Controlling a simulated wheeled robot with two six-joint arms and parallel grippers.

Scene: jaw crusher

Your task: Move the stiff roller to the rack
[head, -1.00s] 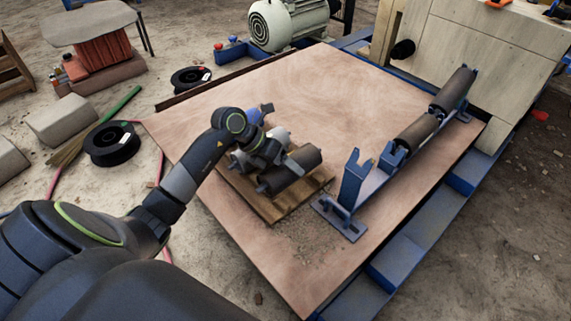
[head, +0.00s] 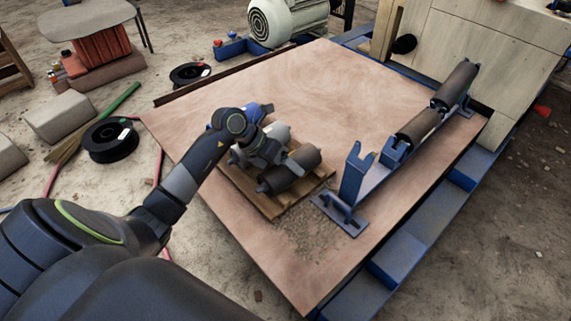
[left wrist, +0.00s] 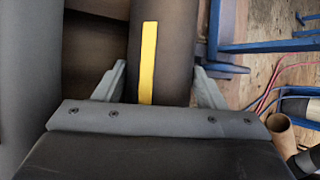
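In the left wrist view a dark roller with a yellow stripe (left wrist: 149,60) lies between the two fingers of my left gripper (left wrist: 160,85). The fingers are spread beside it, and I see no firm grip. In the head view my left gripper (head: 270,152) is low over the wooden pallet (head: 270,208), beside a dark roller (head: 300,168); its fingertips are hidden there. The yellow stripe does not show in the head view. The blue rack (head: 352,185) stands to the right and carries two dark rollers (head: 418,126), (head: 456,84), with an empty cradle at its near end. My right gripper is not in view.
The rack and pallet stand on a large plywood sheet (head: 300,85), mostly bare at the back. Gravel (head: 305,228) lies before the rack. A pale panelled machine (head: 480,50) stands behind right. Black reels (head: 110,142) and hoses lie on the ground to the left.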

